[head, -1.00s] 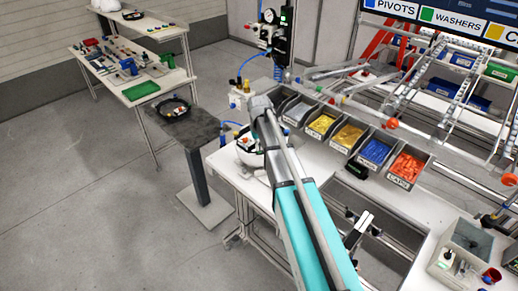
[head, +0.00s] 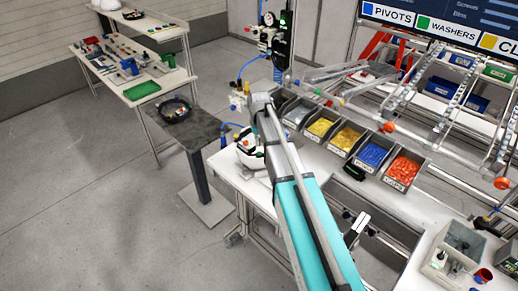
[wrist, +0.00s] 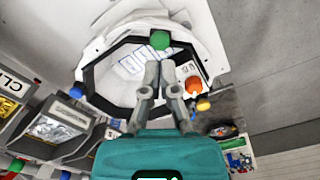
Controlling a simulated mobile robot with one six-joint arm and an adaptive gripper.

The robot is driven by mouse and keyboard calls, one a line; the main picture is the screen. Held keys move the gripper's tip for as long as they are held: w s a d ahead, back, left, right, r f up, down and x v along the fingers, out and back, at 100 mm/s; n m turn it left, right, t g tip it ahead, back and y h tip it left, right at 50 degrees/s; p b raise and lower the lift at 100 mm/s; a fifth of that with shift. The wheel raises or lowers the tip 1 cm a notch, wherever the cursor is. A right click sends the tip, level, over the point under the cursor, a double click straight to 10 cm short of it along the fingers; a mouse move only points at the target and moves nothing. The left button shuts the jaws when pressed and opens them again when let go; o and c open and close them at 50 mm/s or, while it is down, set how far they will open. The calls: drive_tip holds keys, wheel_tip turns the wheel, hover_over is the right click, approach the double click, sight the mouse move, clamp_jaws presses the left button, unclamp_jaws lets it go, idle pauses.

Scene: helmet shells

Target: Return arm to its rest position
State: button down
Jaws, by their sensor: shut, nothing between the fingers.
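My gripper (wrist: 160,75) is shut and empty in the wrist view, its two grey fingers together. Beyond the fingertips lies a white helmet shell (wrist: 198,28) with a dark inner rim, a green knob, an orange knob and a blue knob around its edge. I cannot tell the gap between fingers and shell. In the head view my teal arm reaches over the white workbench, and the white shell (head: 243,155) shows partly behind the arm. My gripper is hidden behind the arm in the head view.
Grey bins of yellow (head: 347,138), blue (head: 372,155) and orange parts (head: 403,168) line the bench's back. A grey box (head: 455,248) and red cup (head: 483,276) stand at right. A dark stand (head: 178,133) holds a black ring. Open floor lies left.

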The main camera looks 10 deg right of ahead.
drive_tip(key=shift+r, duration=0.45)
drive_tip(key=shift+f, duration=0.1)
drive_tip(key=s+f+b, duration=0.9)
drive_tip(key=s, duration=0.2)
drive_tip(key=s+f+b, duration=0.9)
drive_tip(key=s, duration=0.3)
drive_tip(key=shift+s+m, duration=0.15)
drive_tip(key=shift+m, duration=0.25)
